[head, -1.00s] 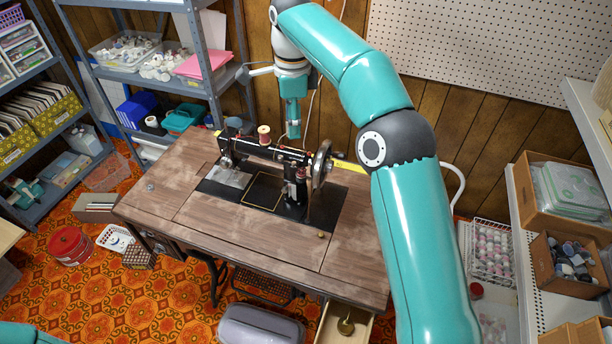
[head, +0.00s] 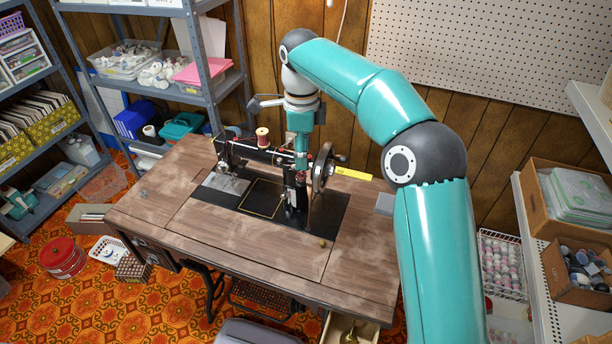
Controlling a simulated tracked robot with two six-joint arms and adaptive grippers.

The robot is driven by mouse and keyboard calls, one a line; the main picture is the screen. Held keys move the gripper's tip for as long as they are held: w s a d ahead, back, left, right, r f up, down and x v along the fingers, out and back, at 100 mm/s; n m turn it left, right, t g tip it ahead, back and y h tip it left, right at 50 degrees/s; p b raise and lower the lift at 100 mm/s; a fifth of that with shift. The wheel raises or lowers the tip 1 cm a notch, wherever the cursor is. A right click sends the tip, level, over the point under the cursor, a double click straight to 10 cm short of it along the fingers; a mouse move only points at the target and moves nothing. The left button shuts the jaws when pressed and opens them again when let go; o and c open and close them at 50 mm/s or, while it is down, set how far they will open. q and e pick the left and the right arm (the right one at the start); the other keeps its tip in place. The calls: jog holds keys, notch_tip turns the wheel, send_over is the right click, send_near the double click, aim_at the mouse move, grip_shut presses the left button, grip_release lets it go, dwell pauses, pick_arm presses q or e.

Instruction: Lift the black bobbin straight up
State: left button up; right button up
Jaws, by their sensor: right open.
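A black treadle sewing machine (head: 275,155) stands on the wooden table, with its handwheel (head: 323,167) at its right end. I cannot make out the black bobbin; it may be too small or hidden by my gripper. My right gripper (head: 301,165) points down over the right part of the machine, just left of the handwheel. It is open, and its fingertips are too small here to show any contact. My left gripper is not in view.
A red-topped thread spool (head: 263,134) stands upright on the machine arm. A yellow strip (head: 354,173) is right of the handwheel. A small brass knob (head: 322,243) and a grey block (head: 385,204) are on the table (head: 240,245). The table's front is mostly clear.

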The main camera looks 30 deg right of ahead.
aim_at(301, 172)
notch_tip(301, 172, down, 5)
jog(key=shift+a+f, duration=0.1)
jog(key=shift+a, duration=0.05)
jog(key=c, duration=0.8)
